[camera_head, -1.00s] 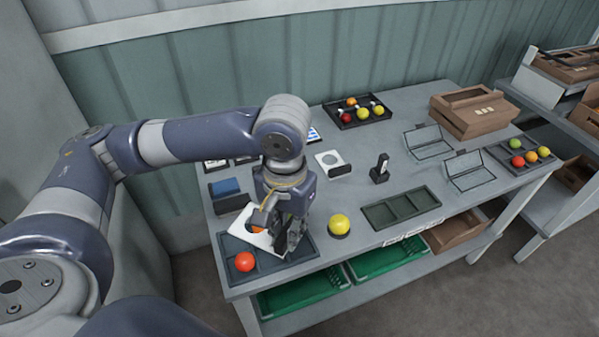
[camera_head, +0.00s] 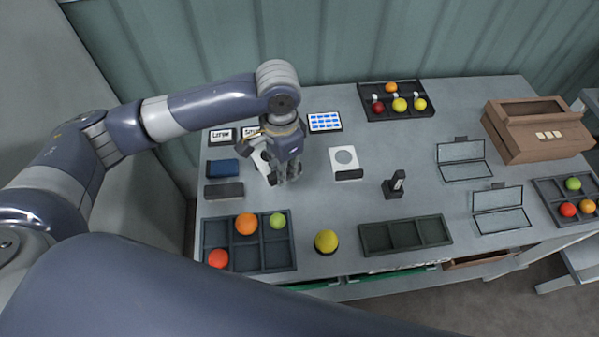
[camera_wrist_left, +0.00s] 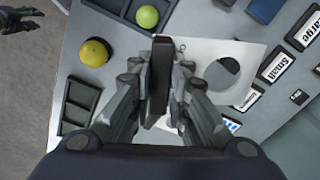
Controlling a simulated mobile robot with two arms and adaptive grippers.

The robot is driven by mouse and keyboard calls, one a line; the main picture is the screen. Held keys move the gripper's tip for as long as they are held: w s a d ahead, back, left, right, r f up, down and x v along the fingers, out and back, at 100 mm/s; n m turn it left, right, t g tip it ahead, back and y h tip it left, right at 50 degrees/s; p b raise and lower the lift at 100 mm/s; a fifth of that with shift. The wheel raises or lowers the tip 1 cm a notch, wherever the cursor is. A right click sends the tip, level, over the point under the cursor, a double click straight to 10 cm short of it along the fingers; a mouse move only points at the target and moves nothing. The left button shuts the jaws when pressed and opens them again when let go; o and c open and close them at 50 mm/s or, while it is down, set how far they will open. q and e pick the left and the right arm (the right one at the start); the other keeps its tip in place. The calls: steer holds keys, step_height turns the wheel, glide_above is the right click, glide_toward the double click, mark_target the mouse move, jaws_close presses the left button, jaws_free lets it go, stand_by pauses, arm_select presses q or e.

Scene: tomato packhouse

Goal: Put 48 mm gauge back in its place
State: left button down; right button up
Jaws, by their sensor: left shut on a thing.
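My left gripper (camera_head: 286,178) is shut on the dark handle (camera_wrist_left: 160,75) of a gauge, a white plate (camera_head: 262,165) with a round hole. In the left wrist view the plate (camera_wrist_left: 222,60) extends to the right of the fingers, with the hole showing. I cannot read a size on it. The gripper holds it over the table, behind the six-compartment tray. A second white gauge (camera_head: 345,155) with a round hole and dark handle lies on the table to the right. My right gripper (camera_wrist_left: 20,18) shows at the upper left of the left wrist view; its opening is unclear.
The dark tray (camera_head: 247,257) holds red, orange and green tomatoes. A yellow tomato (camera_head: 326,241) sits near an empty tray (camera_head: 405,236). A blue block (camera_head: 223,168), a dark block (camera_head: 224,191), label cards (camera_head: 222,136) and a black stand (camera_head: 394,186) are nearby.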

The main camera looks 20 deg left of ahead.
arm_select(q)
steer(key=f+m+p, duration=0.1)
steer(key=w+d+f+m, duration=0.1)
steer(key=m, duration=0.1)
steer(key=f+m+p, duration=0.1)
steer(key=m, duration=0.1)
steer(key=shift+w+d+p, duration=0.25)
steer(key=shift+d+p, duration=0.05)
steer(key=shift+d, duration=0.05)
step_height(320, 180, down, 3)
steer(key=d+m+p, duration=0.1)
steer(key=m+p, duration=0.1)
steer(key=m, duration=0.2)
arm_select(e)
step_height(320, 180, up, 6)
steer(key=w, duration=0.1)
arm_select(q)
steer(key=m+b, duration=0.2)
steer(key=b, duration=0.3)
glide_above(300, 205)
step_height(300, 205, down, 7)
steer(key=shift+f, duration=0.4)
steer(key=shift+f+b, duration=0.5)
steer(key=shift+f, duration=0.7)
arm_select(e)
step_height(300, 205, down, 6)
steer(key=shift+s+a+f, duration=0.25)
steer(key=shift+s+a, duration=0.15)
steer(key=shift+a, duration=0.05)
